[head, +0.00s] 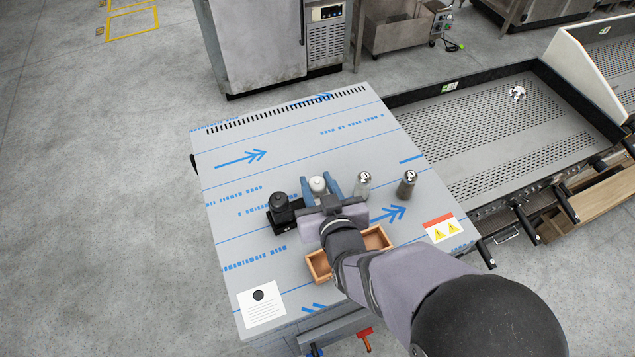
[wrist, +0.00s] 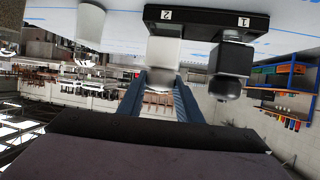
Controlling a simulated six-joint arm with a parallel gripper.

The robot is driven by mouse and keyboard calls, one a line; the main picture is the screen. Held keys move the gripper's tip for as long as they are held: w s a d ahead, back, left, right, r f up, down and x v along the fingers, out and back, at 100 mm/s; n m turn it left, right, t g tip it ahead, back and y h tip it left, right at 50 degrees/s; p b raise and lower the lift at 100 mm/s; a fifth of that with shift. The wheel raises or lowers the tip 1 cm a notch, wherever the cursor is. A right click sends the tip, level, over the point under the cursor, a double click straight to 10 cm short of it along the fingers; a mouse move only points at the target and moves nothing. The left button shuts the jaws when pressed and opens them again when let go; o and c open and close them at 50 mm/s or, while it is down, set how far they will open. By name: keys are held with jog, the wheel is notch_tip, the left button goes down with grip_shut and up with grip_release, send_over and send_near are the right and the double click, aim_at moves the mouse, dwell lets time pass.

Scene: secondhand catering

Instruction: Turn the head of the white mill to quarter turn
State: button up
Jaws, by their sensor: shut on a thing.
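The white mill (head: 318,184) stands upright in a black stand (head: 298,214) on the worktop. In the wrist view, which looks upside down, its pale body (wrist: 166,52) is at the place marked 2. My gripper (head: 320,187) has its two blue fingers on either side of the mill's head and is shut on it. The fingers also frame the head in the wrist view (wrist: 159,88). The head is blurred there, and I cannot tell how far it is turned. The black mill (head: 281,207) is beside it at the place marked 1 (wrist: 231,60).
A clear shaker (head: 363,187) and a dark shaker (head: 406,185), both with metal tops, stand right of the white mill. A wooden tray (head: 320,264) lies in front, partly hidden by my arm. The worktop's back and left (head: 232,180) are clear.

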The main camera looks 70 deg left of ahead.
jog(key=shift+s+m+t, duration=0.1)
jog(key=shift+m+t, duration=0.3)
jog(key=shift+t, duration=0.1)
jog(key=shift+s+r+m+t+h+p, duration=0.15)
jog(key=shift+m+t+h+p, duration=0.3)
jog(key=shift+m+t, duration=0.6)
jog(key=m+t+h+p, duration=0.1)
jog(key=m+t+p, duration=0.1)
jog(key=m+t+h+p, duration=0.1)
jog(key=m+t+p, duration=0.1)
jog(key=shift+a+m+t+h, duration=0.1)
jog(key=shift+m+t+h, duration=0.15)
jog(key=shift+t+h, duration=0.1)
jog(key=shift+m+t+h, duration=0.7)
jog(key=shift+m+h, duration=0.1)
jog(key=shift+m, duration=0.1)
jog(key=shift+f+m+t+h, duration=0.25)
jog(key=shift+m+t+h, duration=0.25)
jog(key=shift+m+h, duration=0.55)
jog(key=shift+m+t+h+b, duration=0.5)
jog(key=shift+m+h+b, duration=0.35)
jog(key=shift+h, duration=0.1)
jog(key=shift+r, duration=0.15)
jog(key=o, duration=1.1)
jog(key=shift+c, duration=0.2)
